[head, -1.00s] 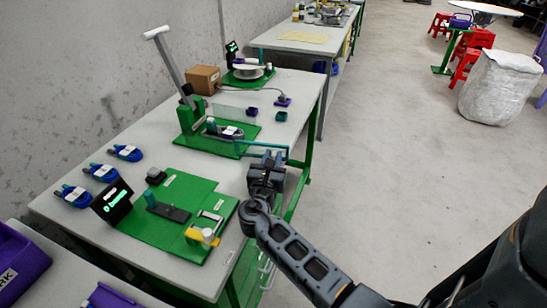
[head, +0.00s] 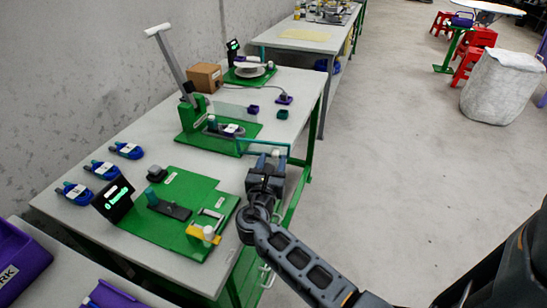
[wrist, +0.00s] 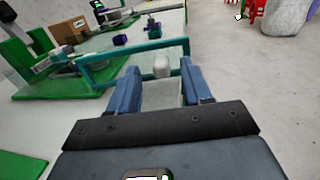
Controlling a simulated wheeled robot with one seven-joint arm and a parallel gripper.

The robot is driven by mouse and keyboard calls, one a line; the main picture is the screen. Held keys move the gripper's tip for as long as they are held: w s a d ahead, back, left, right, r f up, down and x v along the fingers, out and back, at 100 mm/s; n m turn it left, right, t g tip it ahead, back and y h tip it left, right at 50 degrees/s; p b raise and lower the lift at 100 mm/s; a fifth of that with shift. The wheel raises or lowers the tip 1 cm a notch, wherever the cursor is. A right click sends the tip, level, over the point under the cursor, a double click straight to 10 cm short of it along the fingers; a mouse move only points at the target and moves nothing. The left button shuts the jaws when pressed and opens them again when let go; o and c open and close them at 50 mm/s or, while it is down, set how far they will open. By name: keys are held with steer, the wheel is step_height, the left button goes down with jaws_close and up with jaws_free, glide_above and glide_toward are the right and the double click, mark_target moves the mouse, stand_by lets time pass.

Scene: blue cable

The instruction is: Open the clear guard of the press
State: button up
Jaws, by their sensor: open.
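The press (head: 190,108) stands on a green base on the table, with a long grey lever and white handle tilted up to the left. Its clear guard has a teal frame (head: 262,143) that reaches from the press toward the table's right edge. The frame also crosses the upper part of the wrist view (wrist: 128,54). A pale rounded knob (wrist: 161,66) by the frame shows between my fingertips. My gripper (head: 268,160) is open at the guard's outer end; its blue fingers (wrist: 160,82) stand either side of the knob, with no clear contact.
A green board with a yellow-and-white fixture (head: 204,234) and a dark display (head: 114,199) lies nearer. A cardboard box (head: 205,77) and purple cup (head: 253,109) stand beyond the press. Open floor lies to the right.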

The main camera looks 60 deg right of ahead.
steer(key=v, duration=0.5)
steer(key=shift+a, duration=0.2)
stand_by(0.4)
